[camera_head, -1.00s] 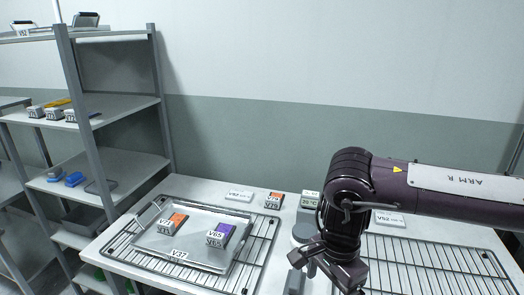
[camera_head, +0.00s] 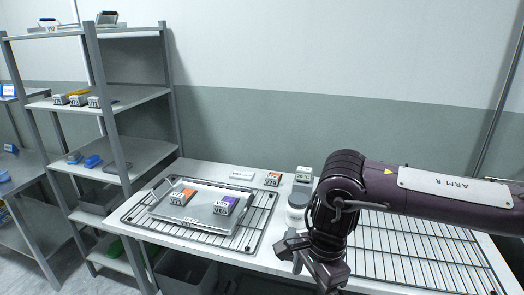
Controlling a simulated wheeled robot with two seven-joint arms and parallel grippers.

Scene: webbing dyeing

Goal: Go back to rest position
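My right arm comes in from the right and bends down over the front of the white table (camera_head: 268,262). My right gripper (camera_head: 312,280) is at its lower end, in front of a white jar with a grey lid (camera_head: 297,207). Its fingertips are cut off or unclear at the bottom edge, and I see nothing held in it. My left gripper is not in view. A metal tray (camera_head: 190,223) sits on the left wire rack (camera_head: 262,222), apart from the gripper. It holds an orange-topped block (camera_head: 182,196) and a purple-topped block (camera_head: 225,205).
Another orange-marked block (camera_head: 272,179), a white flat tag (camera_head: 241,174) and a small display box (camera_head: 303,174) stand along the table's back. A second wire rack (camera_head: 420,262) lies under my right arm. A grey shelf unit (camera_head: 142,98) with several small items stands left.

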